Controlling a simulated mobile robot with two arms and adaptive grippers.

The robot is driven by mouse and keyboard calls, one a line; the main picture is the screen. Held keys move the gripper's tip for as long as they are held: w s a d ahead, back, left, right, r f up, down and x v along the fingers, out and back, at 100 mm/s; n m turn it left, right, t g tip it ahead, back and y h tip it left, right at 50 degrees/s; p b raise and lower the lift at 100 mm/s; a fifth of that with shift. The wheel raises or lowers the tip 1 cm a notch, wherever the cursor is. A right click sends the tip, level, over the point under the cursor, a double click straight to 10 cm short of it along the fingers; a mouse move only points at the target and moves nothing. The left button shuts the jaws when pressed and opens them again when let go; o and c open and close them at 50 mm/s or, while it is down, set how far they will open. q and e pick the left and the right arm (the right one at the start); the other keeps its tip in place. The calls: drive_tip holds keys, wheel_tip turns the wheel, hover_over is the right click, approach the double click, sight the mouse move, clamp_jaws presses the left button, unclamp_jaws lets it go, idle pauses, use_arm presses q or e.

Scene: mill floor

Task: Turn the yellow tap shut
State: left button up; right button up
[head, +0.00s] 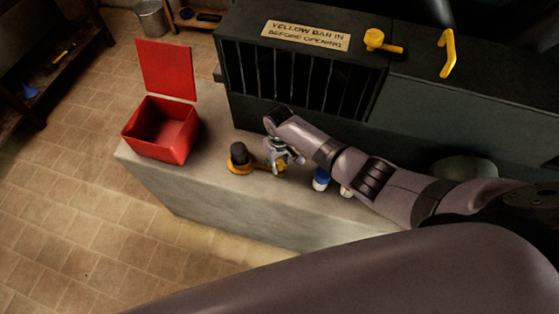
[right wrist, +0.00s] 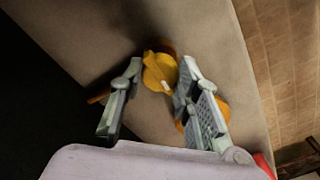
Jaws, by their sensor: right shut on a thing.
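My right gripper (head: 280,158) is low over the pale counter, shut on a yellow, round-headed piece (right wrist: 160,72) that looks like the tap. In the right wrist view its two fingers stand on either side of this head, and an orange-yellow bar end (right wrist: 98,97) shows past the left finger. The gripper hides much of the piece in the head view. Next to it stands an orange-yellow base with a dark post (head: 239,158). Another round yellow fitting with a lever (head: 374,40) sits on the dark machine. My left gripper is out of view.
An open red box (head: 158,138) stands at the counter's left end. Blue-and-white containers (head: 321,180) are beside my right forearm. The dark machine (head: 290,85) walls off the back and carries a sign (head: 305,35) and a yellow handle (head: 447,53). Tiled floor lies left.

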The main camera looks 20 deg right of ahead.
sight(279, 164)
drive_tip(key=o, duration=1.1)
drive_tip(key=shift+o, duration=0.2)
wheel_tip(279, 164, up, 12)
idle(0.5)
